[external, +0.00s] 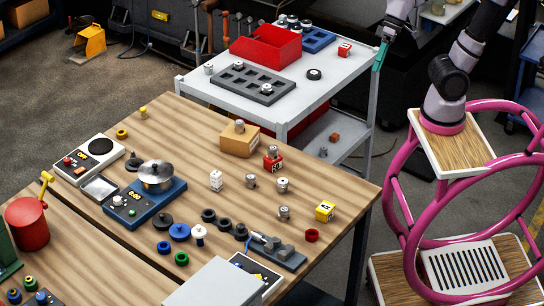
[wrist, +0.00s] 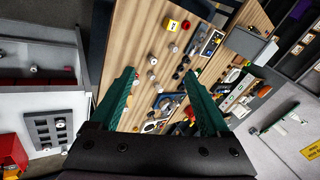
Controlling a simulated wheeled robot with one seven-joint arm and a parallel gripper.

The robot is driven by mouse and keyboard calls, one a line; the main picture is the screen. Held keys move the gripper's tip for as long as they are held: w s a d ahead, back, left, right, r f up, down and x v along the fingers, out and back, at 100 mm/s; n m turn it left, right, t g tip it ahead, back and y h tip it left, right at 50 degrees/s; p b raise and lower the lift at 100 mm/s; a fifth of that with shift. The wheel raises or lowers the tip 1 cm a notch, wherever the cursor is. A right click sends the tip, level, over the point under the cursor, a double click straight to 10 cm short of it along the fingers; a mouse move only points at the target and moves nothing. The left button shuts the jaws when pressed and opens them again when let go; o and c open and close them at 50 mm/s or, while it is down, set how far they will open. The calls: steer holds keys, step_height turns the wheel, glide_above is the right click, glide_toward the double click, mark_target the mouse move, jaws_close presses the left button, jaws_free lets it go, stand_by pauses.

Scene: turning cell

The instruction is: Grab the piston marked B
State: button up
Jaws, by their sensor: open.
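Several small grey metal pistons stand on the wooden table; no letter B is legible on any of them at this size. In the external view one piston (external: 251,181), a second piston (external: 283,184) and a third piston (external: 284,213) stand on bare wood, right of centre. Another piston (external: 239,126) is on a cardboard box, and one piston (external: 272,152) is on a red block. Further pistons stand on the cart. My gripper (external: 378,66) is at the top right, far from the table pistons. In the wrist view my gripper (wrist: 159,73) has its green fingers wide apart and empty.
The white cart (external: 195,81) carries a grey holed tray (external: 254,85) and a red bin (external: 266,46). The cardboard box (external: 240,142), red block (external: 273,164) and yellow cube (external: 325,211) stand near the pistons. A blue scale (external: 145,202) stands left.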

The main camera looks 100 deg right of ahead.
mark_target(284, 209)
steer(key=w+a+f+m+g+y, duration=0.1)
steer(key=w+a+f+m+y, duration=0.3)
steer(key=w+f, duration=0.45)
steer(key=w+a+f+m+g+y, duration=0.25)
steer(key=w+a+f+m, duration=0.35)
steer(key=w, duration=0.4)
steer(key=w+f+m+t, duration=0.1)
steer(key=w+f+m, duration=0.1)
steer(key=f, duration=0.4)
steer(key=w+a+f+m+t+y, duration=0.1)
steer(key=w+f+m+t, duration=0.1)
steer(key=f, duration=0.5)
steer(key=w+f+m+t, duration=0.1)
steer(key=w+f+m, duration=0.2)
steer(key=w+f, duration=0.2)
steer(key=shift+w+a+f+m+t, duration=0.1)
steer(key=shift+a+f+m+t, duration=0.1)
steer(key=shift+f, duration=0.4)
steer(key=shift+w+a+f+m+t, duration=0.1)
steer(key=shift+a+f, duration=0.1)
steer(key=shift+f, duration=0.4)
steer(key=x, duration=0.5)
steer(key=shift+w+a, duration=0.1)
steer(key=shift+a, duration=0.05)
steer(key=x, duration=0.5)
steer(key=shift+w+f, duration=0.1)
steer(key=shift+f, duration=0.05)
steer(key=shift+y, duration=0.25)
jaws_close()
